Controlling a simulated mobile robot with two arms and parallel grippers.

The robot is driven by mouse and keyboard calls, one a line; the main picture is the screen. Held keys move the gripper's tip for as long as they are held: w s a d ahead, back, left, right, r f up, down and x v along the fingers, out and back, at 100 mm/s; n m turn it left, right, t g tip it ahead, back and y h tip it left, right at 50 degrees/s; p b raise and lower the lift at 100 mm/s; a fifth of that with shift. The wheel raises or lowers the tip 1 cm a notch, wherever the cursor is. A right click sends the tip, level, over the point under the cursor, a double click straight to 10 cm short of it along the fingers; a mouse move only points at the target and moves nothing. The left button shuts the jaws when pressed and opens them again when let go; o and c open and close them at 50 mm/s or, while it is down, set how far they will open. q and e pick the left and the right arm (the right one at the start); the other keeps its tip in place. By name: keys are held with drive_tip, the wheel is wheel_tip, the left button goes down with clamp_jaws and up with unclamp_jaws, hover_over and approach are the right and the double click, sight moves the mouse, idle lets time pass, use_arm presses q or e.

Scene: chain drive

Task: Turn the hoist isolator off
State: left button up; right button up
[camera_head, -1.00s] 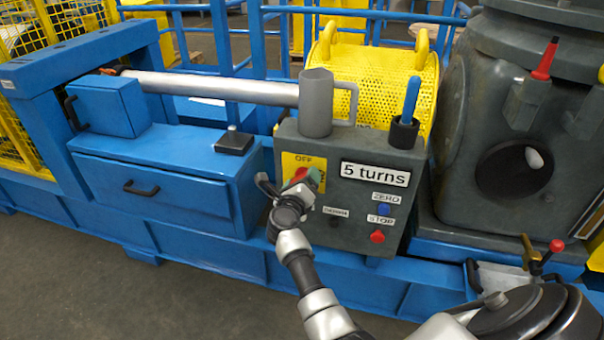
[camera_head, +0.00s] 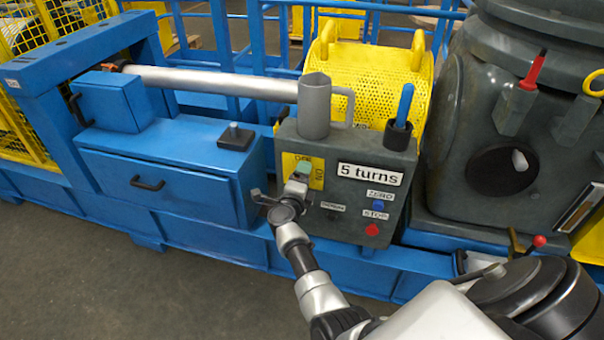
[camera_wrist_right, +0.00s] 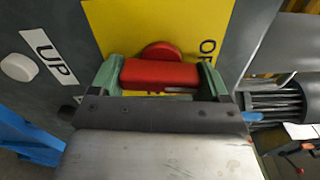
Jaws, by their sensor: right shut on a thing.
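The isolator is a red handle on a yellow plate (camera_head: 317,172) on the front of the dark grey control box. In the right wrist view the red handle (camera_wrist_right: 160,74) lies between the two green fingertips of my right gripper (camera_head: 299,178), which is shut on it. Part of the red knob shows behind the handle, against the yellow plate. An "OFF" label is partly visible on the plate, at the right in the wrist view. In the head view my gripper hides the handle. My left gripper is not in view.
The box also carries a "5 turns" sign (camera_head: 370,173), a blue ZERO button (camera_head: 378,205) and a red STOP button (camera_head: 372,230). A grey jug (camera_head: 314,107) and a dark cup with a blue-handled tool (camera_head: 398,132) stand on top. A blue drawer cabinet (camera_head: 160,190) is left.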

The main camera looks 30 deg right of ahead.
drive_tip(key=shift+n+p, duration=0.35)
drive_tip(key=shift+n, duration=0.55)
drive_tip(key=o, duration=0.9)
